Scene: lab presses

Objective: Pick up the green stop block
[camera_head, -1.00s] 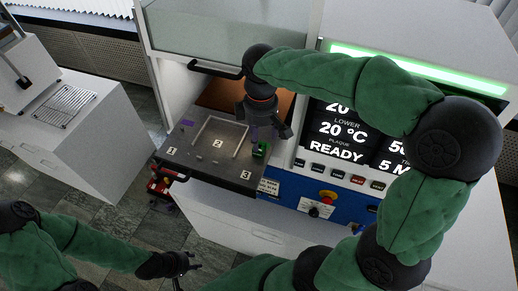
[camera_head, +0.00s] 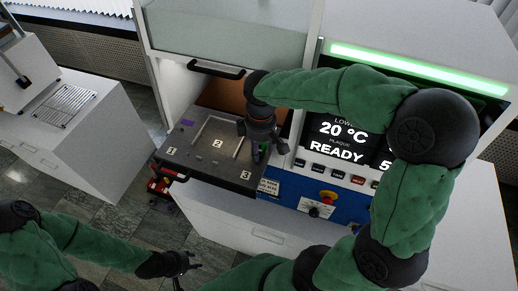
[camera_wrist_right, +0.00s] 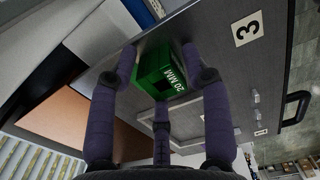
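The green stop block (camera_wrist_right: 153,68), marked "20 MM", sits on the grey metal plate (camera_head: 190,150) near the label 3. In the head view it is mostly hidden by my right gripper (camera_head: 263,153), which points down over the plate's right side. In the right wrist view the purple-grey fingers are spread around the block, one on each side and a third nearer the camera. I cannot tell whether any finger touches it. My left gripper (camera_head: 186,268) is low in the head view, away from the plate, with its fingers apart and empty.
The plate carries labels 1, 2 and 3 and a raised square frame (camera_head: 201,130). A handle (camera_head: 175,177) juts from its front left. The press panel (camera_head: 340,145) with display and buttons stands right of the gripper. A raised glass door (camera_head: 225,35) is behind.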

